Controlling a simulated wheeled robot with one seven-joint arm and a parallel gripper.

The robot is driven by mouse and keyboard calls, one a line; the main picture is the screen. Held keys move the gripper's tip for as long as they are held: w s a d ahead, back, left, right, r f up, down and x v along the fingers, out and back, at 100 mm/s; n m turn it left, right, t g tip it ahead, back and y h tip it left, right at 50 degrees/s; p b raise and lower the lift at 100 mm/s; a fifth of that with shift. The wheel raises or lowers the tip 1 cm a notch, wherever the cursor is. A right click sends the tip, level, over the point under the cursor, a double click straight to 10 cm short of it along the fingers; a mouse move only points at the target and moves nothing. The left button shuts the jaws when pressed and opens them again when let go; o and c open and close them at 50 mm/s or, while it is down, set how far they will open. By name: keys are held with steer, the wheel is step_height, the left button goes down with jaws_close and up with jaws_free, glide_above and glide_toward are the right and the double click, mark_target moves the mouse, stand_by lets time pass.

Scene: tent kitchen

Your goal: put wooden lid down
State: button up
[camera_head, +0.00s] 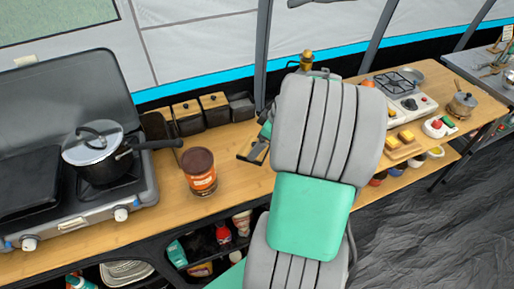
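My gripper (256,148) shows only in part, at the left edge of my grey and green arm, over the wooden counter (235,182). A small tan piece with dark edges shows at the fingers; I cannot tell whether it is a wooden lid or bare counter. Two dark square canisters with wooden lids, a left one (187,113) and a middle one (214,105), stand at the back of the counter. A third dark canister (241,107) beside them shows no wooden lid. My arm hides the counter right of the gripper.
A stove (75,210) with a lidded pot (95,150) stands at left; the pot's handle points toward the canisters. A brown tin (199,171) stands in front of the canisters. Counter right of the tin is clear. A white hob (405,100) stands at right.

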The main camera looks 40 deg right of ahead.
steer(key=f, duration=0.1)
steer(key=w+f+p, duration=0.1)
steer(key=f, duration=0.1)
steer(key=w+d+f, duration=0.1)
steer(key=f, duration=0.1)
steer(key=shift+f, duration=0.2)
steer(key=shift+f, duration=0.15)
steer(key=shift+f, duration=0.2)
steer(key=o, duration=1.3)
steer(key=shift+r, duration=0.15)
steer(key=shift+c, duration=0.2)
